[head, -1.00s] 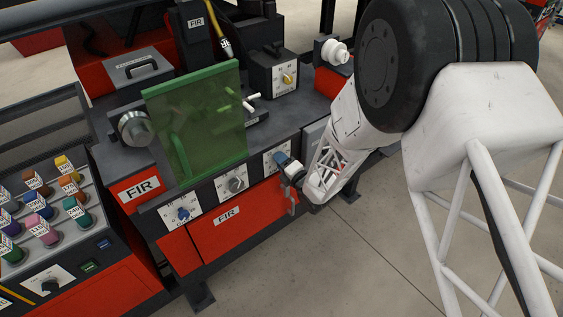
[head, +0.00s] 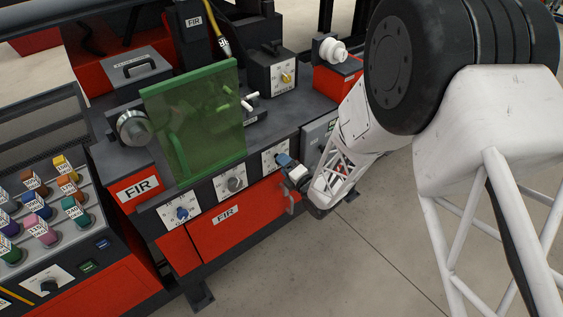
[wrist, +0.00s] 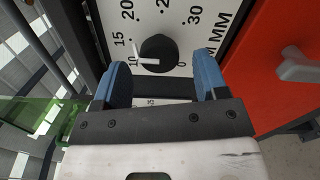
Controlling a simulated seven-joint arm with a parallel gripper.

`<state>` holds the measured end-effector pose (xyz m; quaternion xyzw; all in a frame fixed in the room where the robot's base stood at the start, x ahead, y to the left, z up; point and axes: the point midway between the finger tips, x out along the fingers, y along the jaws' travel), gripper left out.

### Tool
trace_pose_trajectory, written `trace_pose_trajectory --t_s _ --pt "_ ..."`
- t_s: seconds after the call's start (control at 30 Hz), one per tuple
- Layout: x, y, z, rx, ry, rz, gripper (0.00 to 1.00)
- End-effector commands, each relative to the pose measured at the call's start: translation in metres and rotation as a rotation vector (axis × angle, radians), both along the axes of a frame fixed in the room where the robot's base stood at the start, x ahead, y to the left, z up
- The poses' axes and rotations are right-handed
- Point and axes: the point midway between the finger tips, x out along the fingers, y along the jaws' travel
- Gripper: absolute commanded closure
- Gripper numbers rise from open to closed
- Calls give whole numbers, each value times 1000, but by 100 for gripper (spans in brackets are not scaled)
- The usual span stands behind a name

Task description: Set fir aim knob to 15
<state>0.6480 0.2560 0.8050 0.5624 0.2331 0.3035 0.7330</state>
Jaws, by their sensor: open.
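The dial plate in front of my gripper, on the FIR bench front, is white with numbers and MM lettering, and it shows in the head view (head: 268,163) at the right end of the row. In the wrist view its black knob (wrist: 157,54) has a white pointer aimed left, close to the 10 mark and below the 15. My gripper (wrist: 162,72) is open, its blue fingers on either side of the knob with gaps to it. In the head view my gripper (head: 287,163) partly hides this dial. I cannot read the dial's name.
A green screen (head: 195,125) stands above. A red panel (wrist: 275,80) with a grey handle (wrist: 300,68) is close on the right in the wrist view.

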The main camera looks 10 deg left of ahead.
Motion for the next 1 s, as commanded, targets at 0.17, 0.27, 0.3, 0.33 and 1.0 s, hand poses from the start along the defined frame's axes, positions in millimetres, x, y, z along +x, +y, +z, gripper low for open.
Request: trace_pose_trajectory --t_s 0.17,0.27,0.3,0.33,1.0 --pt "-16 -17 0 0 0 -2 33" --pt "-24 -25 0 0 0 -2 33" --pt "-26 -28 0 0 0 -1 33" --pt "-28 -29 0 -1 0 -1 33" --pt "-35 -35 0 0 0 0 33"
